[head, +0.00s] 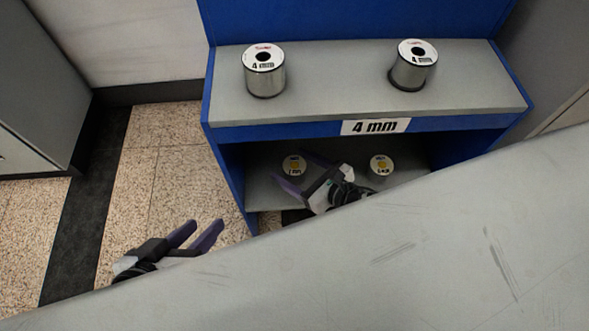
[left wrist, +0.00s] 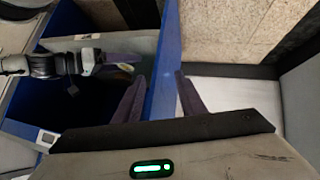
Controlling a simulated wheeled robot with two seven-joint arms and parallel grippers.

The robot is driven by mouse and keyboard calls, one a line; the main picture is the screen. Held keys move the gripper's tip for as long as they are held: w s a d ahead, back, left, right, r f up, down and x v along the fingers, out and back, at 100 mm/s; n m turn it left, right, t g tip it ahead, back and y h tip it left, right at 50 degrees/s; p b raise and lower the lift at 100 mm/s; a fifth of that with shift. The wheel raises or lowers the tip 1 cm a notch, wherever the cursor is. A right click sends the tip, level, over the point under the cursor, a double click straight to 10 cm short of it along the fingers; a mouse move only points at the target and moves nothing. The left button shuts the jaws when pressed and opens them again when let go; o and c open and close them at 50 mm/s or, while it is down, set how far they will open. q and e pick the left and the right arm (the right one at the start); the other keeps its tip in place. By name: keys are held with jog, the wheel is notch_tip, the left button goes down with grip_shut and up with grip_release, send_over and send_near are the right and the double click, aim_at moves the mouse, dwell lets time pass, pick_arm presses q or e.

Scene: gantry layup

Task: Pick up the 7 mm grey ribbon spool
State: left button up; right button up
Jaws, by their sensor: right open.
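Two spools with yellow centres stand on the lower shelf. The left spool (head: 293,165) has a small label that seems to read 7 mm or 2 mm; the right spool (head: 381,166) has a label I cannot read surely. My right gripper (head: 289,166) is open, reaching into the lower shelf, its fingertips on either side of the left spool in the picture. I cannot tell whether they are around it or above it. My left gripper (head: 205,224) is open and empty, left of the shelf unit. The left wrist view shows its spread fingers (left wrist: 160,88) over the blue side panel.
Two grey spools (head: 264,78) (head: 411,72) stand on the upper shelf (head: 335,92), above a 4 mm label (head: 375,126). The blue side panel (head: 226,165) bounds the lower shelf. A grey slanted surface (head: 400,250) covers the foreground. Floor at left is clear.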

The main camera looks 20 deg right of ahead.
jog(key=c, duration=1.2)
jog(key=shift+r, duration=0.1)
jog(key=c, duration=0.3)
